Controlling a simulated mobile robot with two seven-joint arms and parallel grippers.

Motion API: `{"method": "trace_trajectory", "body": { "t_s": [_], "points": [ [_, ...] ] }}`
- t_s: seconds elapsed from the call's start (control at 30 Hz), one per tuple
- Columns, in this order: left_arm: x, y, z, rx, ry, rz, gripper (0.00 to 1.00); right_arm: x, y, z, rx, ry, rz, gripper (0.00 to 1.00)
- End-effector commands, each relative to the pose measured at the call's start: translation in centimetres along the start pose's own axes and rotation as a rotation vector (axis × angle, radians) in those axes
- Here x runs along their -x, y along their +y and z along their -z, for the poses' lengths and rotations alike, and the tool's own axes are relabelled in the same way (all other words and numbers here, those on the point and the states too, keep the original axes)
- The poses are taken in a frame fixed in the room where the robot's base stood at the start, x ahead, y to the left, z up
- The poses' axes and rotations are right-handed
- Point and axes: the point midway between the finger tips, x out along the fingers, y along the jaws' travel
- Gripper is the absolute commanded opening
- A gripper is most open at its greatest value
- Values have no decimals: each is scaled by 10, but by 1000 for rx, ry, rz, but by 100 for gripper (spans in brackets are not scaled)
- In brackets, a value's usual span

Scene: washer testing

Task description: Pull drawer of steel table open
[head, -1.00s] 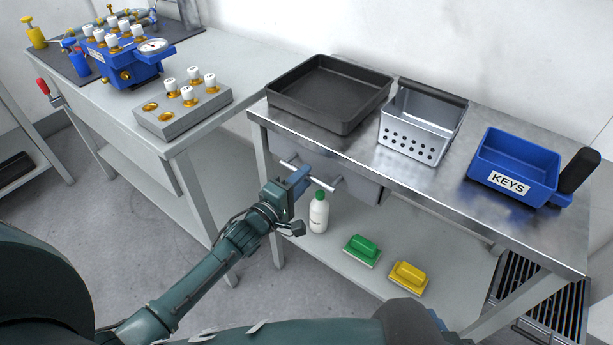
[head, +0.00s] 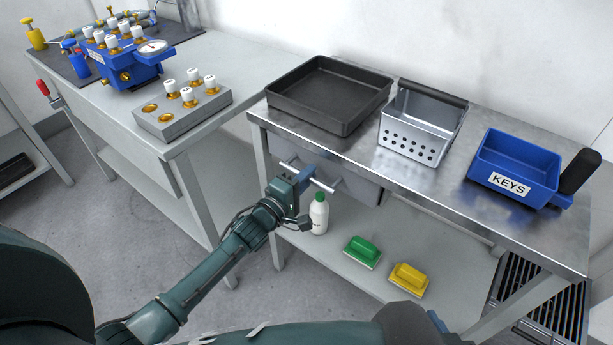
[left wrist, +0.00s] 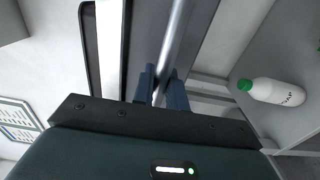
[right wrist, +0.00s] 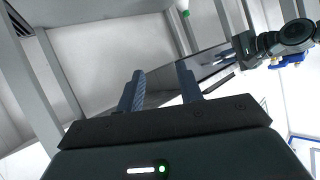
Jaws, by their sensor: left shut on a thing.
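The steel table (head: 420,187) stands at the right, with a grey drawer (head: 352,184) under its top at the left end. The drawer front carries a horizontal metal bar handle (head: 324,186). My left gripper (head: 305,174) is at the middle of this handle. In the left wrist view, the handle (left wrist: 178,35) runs between the fingers of my left gripper (left wrist: 161,88), which are shut on it. The drawer looks shut or nearly so; I cannot tell exactly. My right gripper (right wrist: 160,92) is open and empty in the right wrist view.
On the tabletop stand a black tray (head: 290,98), a perforated metal basket (head: 411,145) and a blue KEYS bin (head: 514,186). The shelf below holds a white bottle (head: 319,215), a green brush (head: 361,251) and a yellow brush (head: 408,280). Another table (head: 215,65) stands left.

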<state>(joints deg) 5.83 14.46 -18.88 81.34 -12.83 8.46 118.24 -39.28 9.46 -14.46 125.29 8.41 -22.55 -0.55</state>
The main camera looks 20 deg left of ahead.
Motion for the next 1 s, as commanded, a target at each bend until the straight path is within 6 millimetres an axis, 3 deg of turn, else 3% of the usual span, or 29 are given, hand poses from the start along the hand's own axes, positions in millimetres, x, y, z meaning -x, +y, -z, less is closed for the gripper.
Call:
{"method": "trace_trajectory", "body": {
  "t_s": [0.37,0.53,0.67,1.0],
  "points": [
    [2,0,0,0,0,1,0,0,0,1,0,-1,0,36],
    [16,2,0,1,1,3,0,4,-1,7,10,-5,-4,36],
    [38,3,0,2,1,6,0,9,-2,14,31,-16,-12,36],
    [121,3,0,1,1,7,0,23,-4,32,107,-49,-27,36]
  ]
}}
